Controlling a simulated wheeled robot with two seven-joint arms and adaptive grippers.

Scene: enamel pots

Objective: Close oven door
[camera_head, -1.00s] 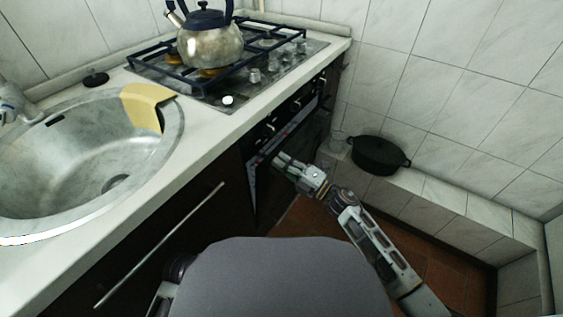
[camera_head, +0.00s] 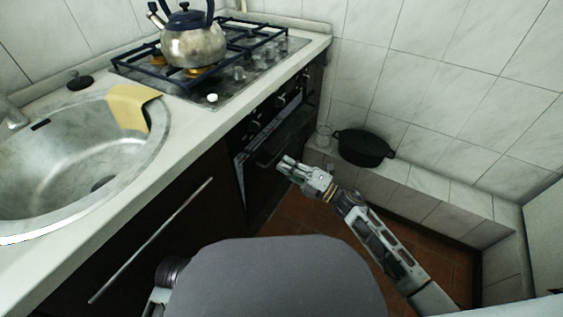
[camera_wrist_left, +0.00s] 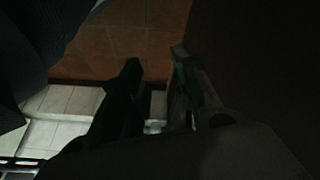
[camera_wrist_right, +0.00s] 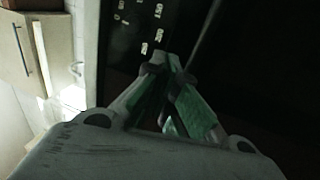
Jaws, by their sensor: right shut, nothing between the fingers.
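The dark oven (camera_head: 275,175) is built in under the hob, its front facing right. A pale strip (camera_head: 240,172) shows along the door's near edge, and a dark handle bar (camera_head: 270,153) near its top. I cannot tell how far the door stands ajar. My right gripper (camera_head: 285,166) is shut and empty, its tips pointing at the oven front, just right of it. In the right wrist view the fingers (camera_wrist_right: 170,62) meet before a dark panel (camera_wrist_right: 128,40) with white marks. My left gripper (camera_wrist_left: 155,65) has its fingers apart and empty, in dim light.
A kettle (camera_head: 192,45) stands on the hob (camera_head: 245,85). The sink (camera_head: 60,150) with a yellow cloth (camera_head: 128,105) is at left. A black pot (camera_head: 364,148) and a glass (camera_head: 324,135) stand on the tiled ledge (camera_head: 430,180). Red floor lies below.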

